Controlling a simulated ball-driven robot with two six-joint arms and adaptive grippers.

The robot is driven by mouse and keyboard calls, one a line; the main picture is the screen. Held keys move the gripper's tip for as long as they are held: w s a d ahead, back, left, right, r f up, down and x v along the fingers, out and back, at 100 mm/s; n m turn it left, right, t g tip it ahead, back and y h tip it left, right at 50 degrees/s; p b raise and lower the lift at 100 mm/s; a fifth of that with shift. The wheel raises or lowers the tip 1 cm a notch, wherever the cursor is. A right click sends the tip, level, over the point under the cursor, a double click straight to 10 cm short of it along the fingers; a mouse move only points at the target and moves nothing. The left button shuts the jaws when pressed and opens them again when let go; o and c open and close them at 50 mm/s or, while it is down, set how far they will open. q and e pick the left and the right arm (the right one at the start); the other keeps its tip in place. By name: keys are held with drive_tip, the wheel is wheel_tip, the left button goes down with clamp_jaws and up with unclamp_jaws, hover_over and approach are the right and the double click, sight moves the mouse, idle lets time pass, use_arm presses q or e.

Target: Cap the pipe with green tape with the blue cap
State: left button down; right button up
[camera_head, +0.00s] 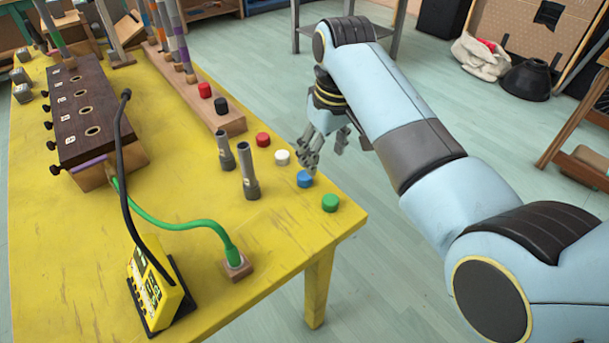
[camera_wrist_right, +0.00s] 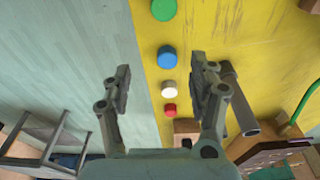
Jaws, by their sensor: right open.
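The blue cap (camera_head: 304,179) stands on the yellow table near its right edge. It also shows in the right wrist view (camera_wrist_right: 167,57), between the fingertips in the picture. My right gripper (camera_head: 322,150) is open and empty, close to the blue cap at the table's right edge. In the right wrist view the spread fingers (camera_wrist_right: 160,66) leave a wide gap. Several pipes with coloured tape bands stand in a wooden rack (camera_head: 230,122) at the back. My left gripper is out of view.
Green (camera_head: 330,202), white (camera_head: 282,157) and red (camera_head: 263,139) caps stand around the blue one. Two grey tubes (camera_head: 248,172) stand to the left. A dark holed box (camera_head: 88,115), a yellow device (camera_head: 156,288) and a green hose (camera_head: 180,226) occupy the left side.

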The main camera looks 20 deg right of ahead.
drive_tip(key=w+a+r, duration=0.1)
drive_tip(key=w+a, duration=0.1)
drive_tip(key=w, duration=0.1)
drive_tip(key=b, duration=0.1)
hover_over(305, 175)
drive_tip(key=shift+n, duration=0.3)
drive_tip(key=f, duration=0.2)
drive_tip(key=s+f, duration=0.1)
drive_tip(key=f, duration=0.1)
drive_tip(key=shift+d+f, duration=0.1)
drive_tip(key=shift+f, duration=0.1)
drive_tip(key=f, duration=0.2)
drive_tip(key=f+b, duration=0.1)
drive_tip(key=w+f, duration=0.1)
drive_tip(key=f, duration=0.1)
drive_tip(key=shift+f, duration=0.3)
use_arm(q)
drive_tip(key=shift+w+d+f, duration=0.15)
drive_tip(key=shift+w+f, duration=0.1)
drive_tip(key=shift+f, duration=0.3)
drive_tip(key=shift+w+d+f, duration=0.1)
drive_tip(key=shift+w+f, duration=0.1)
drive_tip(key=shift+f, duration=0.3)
use_arm(e)
drive_tip(key=c, duration=0.8)
